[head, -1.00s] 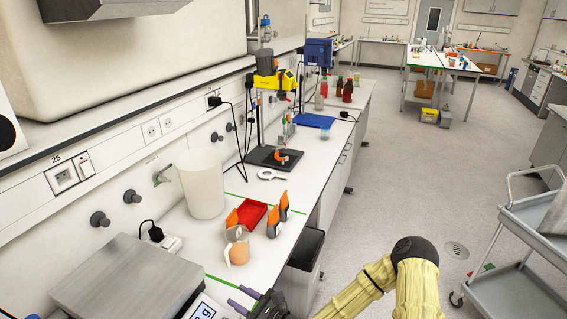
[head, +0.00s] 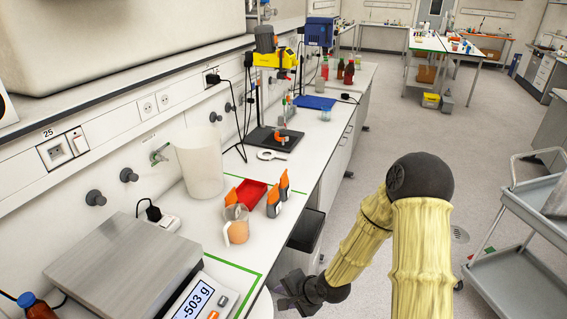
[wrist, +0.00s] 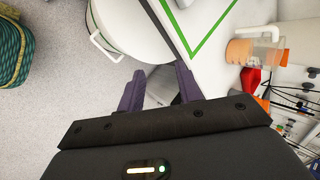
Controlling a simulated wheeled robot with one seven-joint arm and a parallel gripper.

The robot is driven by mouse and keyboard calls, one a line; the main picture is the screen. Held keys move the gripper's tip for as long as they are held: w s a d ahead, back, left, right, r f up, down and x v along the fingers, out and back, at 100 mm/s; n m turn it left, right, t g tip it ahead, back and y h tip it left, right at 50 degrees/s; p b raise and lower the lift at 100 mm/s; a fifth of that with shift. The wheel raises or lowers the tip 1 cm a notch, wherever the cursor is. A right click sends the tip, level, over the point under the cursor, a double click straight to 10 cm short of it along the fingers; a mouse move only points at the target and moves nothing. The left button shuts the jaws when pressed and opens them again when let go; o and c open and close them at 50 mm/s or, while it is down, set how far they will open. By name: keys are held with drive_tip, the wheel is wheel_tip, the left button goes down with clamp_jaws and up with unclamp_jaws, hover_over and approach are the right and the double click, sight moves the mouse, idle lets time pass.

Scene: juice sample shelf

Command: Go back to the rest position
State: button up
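My gripper (head: 287,292) is beside the front edge of the white bench, over the aisle, with my yellow-sleeved arm reaching down to it from the right. In the wrist view my gripper (wrist: 158,88) shows two purple fingers spread apart with nothing between them. It is open and empty.
A balance (head: 125,268) reading -503 g and a brown bottle (head: 38,306) are at the lower left. A grey trolley (head: 515,265) is at the right; floor between is clear.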

drive_tip(key=s+d+r+n+g+h+b, duration=0.1)
drive_tip(key=s+d+r+n+h+b, duration=0.1)
drive_tip(key=d, duration=0.5)
drive_tip(key=s+d+r+n+h+b, duration=0.3)
drive_tip(key=s+d+r+n+h, duration=0.1)
drive_tip(key=s+d+r+n, duration=0.3)
drive_tip(key=shift+s+d+r+g, duration=0.4)
drive_tip(key=shift+s+r, duration=0.65)
drive_tip(key=shift+s, duration=0.1)
